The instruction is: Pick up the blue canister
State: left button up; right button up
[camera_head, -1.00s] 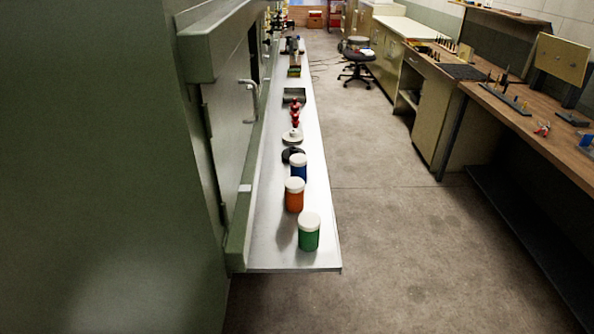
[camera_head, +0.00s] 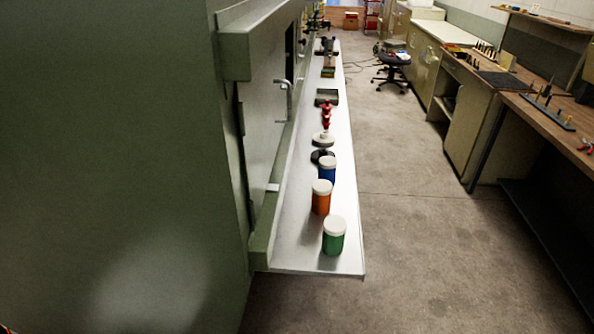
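The blue canister (camera_head: 327,173) has a white lid and stands upright on a long narrow metal shelf (camera_head: 300,258). It is the farthest of three canisters in a row. An orange canister (camera_head: 320,203) with a white lid stands just in front of it and hides part of its lower body. A green canister (camera_head: 333,240) with a white lid stands nearest, close to the shelf's front end. Neither of my grippers shows in the head view.
A green cabinet (camera_head: 130,150) with a handle walls off the left side. Behind the blue canister are a black round part (camera_head: 322,156) and red items (camera_head: 327,118). Open floor (camera_head: 410,230) lies right of the shelf. A workbench (camera_head: 545,112) and chair (camera_head: 393,65) stand beyond.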

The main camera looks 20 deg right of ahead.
aim_at(328, 165)
jog(key=l+u, duration=0.3)
jog(key=l, duration=0.4)
jog(key=l+u, duration=0.25)
jog(key=l, duration=0.45)
jog(key=k+l+u, duration=0.1)
jog(key=l+u, duration=0.2)
jog(key=l, duration=0.35)
